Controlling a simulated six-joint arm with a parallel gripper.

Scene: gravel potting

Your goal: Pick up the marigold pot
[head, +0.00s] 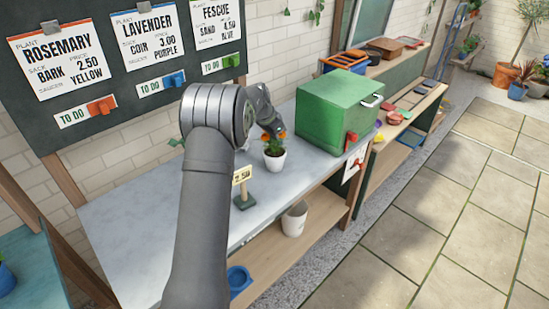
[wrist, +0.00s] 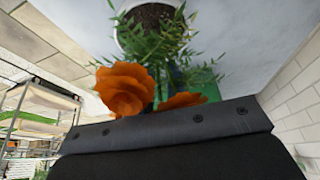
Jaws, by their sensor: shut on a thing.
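The marigold pot (head: 274,161) is a small white pot with green leaves and orange flowers, upright over the grey bench. My gripper (head: 273,134) reaches down to it from above and behind, at the plant's top, and is shut on it. In the wrist view the marigold pot (wrist: 121,38) shows at the top with dark soil, feathery leaves and two orange blooms. The dark edge of my gripper crosses the bottom of that view. The fingertips are hidden by the flowers and leaves. I cannot tell whether the pot's base touches the bench.
A green box (head: 325,118) with a handle stands right of the pot. A price sign (head: 243,190) on a green base stands in front, to the left. A white bucket (head: 294,219) and a blue container (head: 238,280) are on the lower shelf. An order board (head: 70,80) hangs behind.

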